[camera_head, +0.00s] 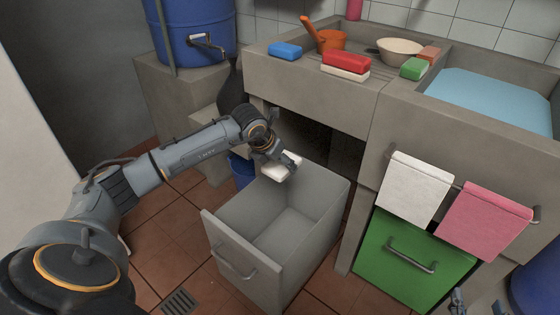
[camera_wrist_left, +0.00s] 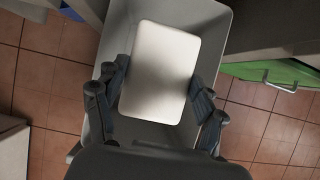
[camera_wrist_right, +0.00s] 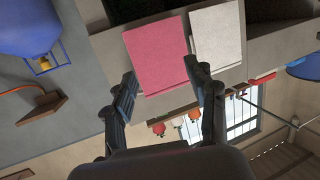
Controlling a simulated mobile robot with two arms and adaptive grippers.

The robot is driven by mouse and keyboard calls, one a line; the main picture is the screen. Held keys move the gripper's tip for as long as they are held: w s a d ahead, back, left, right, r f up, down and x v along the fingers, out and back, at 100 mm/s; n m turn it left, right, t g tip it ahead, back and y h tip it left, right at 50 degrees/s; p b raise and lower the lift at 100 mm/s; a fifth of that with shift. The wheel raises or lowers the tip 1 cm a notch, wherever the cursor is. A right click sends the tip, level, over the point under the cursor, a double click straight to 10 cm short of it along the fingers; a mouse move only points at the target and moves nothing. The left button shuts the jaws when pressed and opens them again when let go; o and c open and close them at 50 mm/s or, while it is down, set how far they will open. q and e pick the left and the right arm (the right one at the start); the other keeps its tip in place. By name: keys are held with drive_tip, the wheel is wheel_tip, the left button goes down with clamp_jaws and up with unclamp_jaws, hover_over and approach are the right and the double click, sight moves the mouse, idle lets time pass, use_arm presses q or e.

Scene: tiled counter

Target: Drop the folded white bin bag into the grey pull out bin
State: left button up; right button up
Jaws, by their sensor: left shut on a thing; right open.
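The folded white bin bag (camera_head: 281,166) is a flat white block. My left gripper (camera_head: 278,160) is shut on it and holds it above the back part of the grey pull out bin (camera_head: 234,248). In the left wrist view the bag (camera_wrist_left: 160,72) sits between the two fingers of the left gripper (camera_wrist_left: 158,100), with the grey bin (camera_wrist_left: 217,40) below and around it. The bin is pulled out and its visible floor is empty. My right gripper (camera_wrist_right: 172,95) is open and empty; only its tips show at the bottom right of the head view (camera_head: 475,306).
A green drawer front (camera_head: 415,262) stands right of the bin, with white (camera_head: 415,188) and pink (camera_head: 484,220) towels hanging above. The concrete counter (camera_head: 310,85) overhangs behind the bin. A blue barrel (camera_head: 195,35) stands back left. Tiled floor (camera_head: 170,235) lies left of the bin.

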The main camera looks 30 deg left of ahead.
use_arm(q)
wheel_tip(320, 180, down, 4)
drive_tip(key=shift+r+b, duration=0.1)
drive_tip(key=shift+b, duration=1.15)
drive_tip(key=shift+f, duration=0.2)
use_arm(e)
wheel_tip(320, 180, up, 12)
drive_tip(key=s+a+t+y, duration=0.1)
drive_tip(key=t+y, duration=0.1)
drive_tip(key=t, duration=0.6)
drive_tip(key=shift+s+a+r+y, duration=0.15)
drive_tip(key=shift+a+r+y, duration=0.05)
drive_tip(key=shift+a+y, duration=0.1)
use_arm(q)
drive_tip(key=o, duration=1)
drive_tip(key=v, duration=1.2)
